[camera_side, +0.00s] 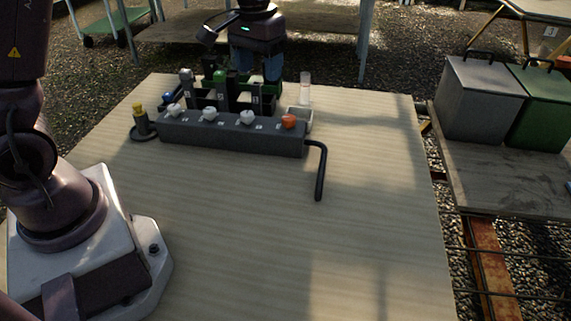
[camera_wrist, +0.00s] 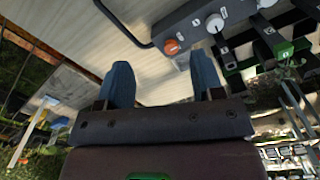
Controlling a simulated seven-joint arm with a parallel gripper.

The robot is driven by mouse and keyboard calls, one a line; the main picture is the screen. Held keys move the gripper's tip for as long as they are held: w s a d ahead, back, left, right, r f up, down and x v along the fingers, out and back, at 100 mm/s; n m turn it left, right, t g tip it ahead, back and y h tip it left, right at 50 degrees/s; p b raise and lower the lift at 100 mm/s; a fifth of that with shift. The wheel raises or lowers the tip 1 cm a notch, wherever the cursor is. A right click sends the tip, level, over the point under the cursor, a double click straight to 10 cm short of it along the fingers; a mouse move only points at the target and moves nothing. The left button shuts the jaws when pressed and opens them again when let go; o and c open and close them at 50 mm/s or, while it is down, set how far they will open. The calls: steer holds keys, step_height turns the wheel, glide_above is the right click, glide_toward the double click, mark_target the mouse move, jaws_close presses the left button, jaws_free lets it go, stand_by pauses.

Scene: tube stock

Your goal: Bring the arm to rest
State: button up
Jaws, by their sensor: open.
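My gripper (camera_side: 257,66) hangs over the far side of the table, just behind the dark rack. The orange cap also shows in the wrist view (camera_wrist: 171,47). Behind the block is a black rack (camera_side: 240,101) with grey and green caps (camera_side: 219,76). My fingers partly overlap this rack in the side view.
A yellow-capped piece (camera_side: 138,109) stands on a round dark base at left. A clear tube (camera_side: 305,88) stands upright at right. A black bent rod (camera_side: 320,175) extends from the block. The table's front and right are clear. Grey (camera_side: 480,100) and green bins stand off to the right.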

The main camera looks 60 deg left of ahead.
steer(key=s+d+r+m+t, duration=0.2)
steer(key=s+d+r, duration=0.1)
steer(key=s, duration=0.6)
steer(key=s+d+r+m+t, duration=0.2)
steer(key=s+r, duration=0.4)
steer(key=s, duration=0.4)
steer(key=shift+s+d+r+t, duration=0.25)
steer(key=shift+d+t, duration=0.45)
steer(key=shift+d, duration=0.45)
